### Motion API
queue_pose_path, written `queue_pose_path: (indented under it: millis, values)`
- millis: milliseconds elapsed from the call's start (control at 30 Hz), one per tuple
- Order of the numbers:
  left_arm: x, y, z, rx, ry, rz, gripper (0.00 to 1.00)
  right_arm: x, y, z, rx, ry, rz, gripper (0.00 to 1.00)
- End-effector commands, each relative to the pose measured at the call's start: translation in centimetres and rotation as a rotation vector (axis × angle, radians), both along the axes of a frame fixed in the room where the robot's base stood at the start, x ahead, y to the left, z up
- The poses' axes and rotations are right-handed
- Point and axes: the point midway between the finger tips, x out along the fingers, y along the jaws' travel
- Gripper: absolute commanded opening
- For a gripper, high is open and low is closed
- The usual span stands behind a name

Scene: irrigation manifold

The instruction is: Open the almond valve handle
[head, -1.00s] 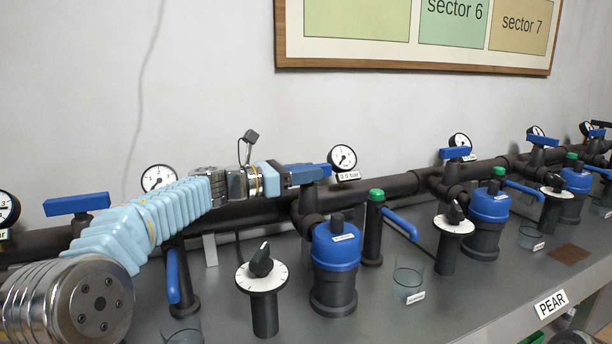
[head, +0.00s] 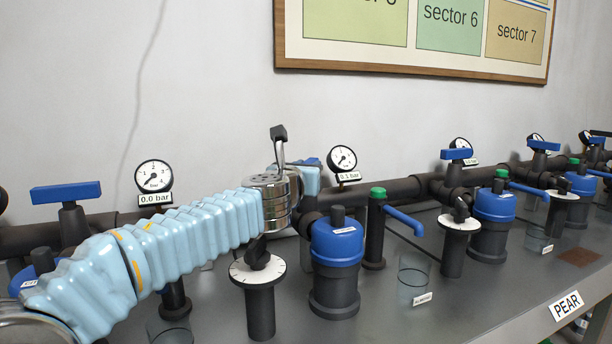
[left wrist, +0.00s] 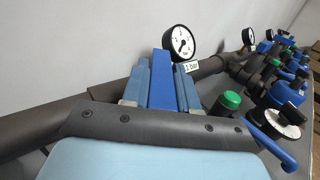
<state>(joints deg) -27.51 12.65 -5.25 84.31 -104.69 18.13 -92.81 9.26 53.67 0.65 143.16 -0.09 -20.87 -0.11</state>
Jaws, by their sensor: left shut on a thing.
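A blue valve handle (left wrist: 162,80) sits between the two fingers of my left gripper in the left wrist view. The left gripper (left wrist: 162,68) is shut on it. In the head view the left gripper (head: 312,175) is over the pipe behind a blue-capped filter and points towards the wall. There the wrist hides most of the handle. The gauge (head: 342,159) beside this valve has a label that seems to read 0.1 bar; it also shows in the left wrist view (left wrist: 179,42). My right gripper is not in view.
The blue-capped filter (head: 337,258) and a black dial post (head: 259,290) stand close below my left arm. A green-topped post (head: 376,225) with a blue lever and a clear cup (head: 414,275) are to the right. Another blue handle (head: 66,192) is at left. A PEAR label (head: 566,305) marks the bench edge.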

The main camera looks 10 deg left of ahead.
Motion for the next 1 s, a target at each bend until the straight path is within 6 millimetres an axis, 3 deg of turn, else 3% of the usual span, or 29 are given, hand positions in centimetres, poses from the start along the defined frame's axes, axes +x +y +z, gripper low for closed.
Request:
queue_pose_path:
  millis: [267,500,1000]
  values:
    - [0.1,-0.5,0.1,0.002,0.002,0.256,0.00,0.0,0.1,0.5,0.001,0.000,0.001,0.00]
    - [0.1,-0.6,0.4,0.004,0.002,0.459,0.00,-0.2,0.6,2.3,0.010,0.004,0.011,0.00]
    - [0.2,-0.5,0.1,0.001,0.001,0.680,0.00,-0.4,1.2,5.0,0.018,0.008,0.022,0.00]
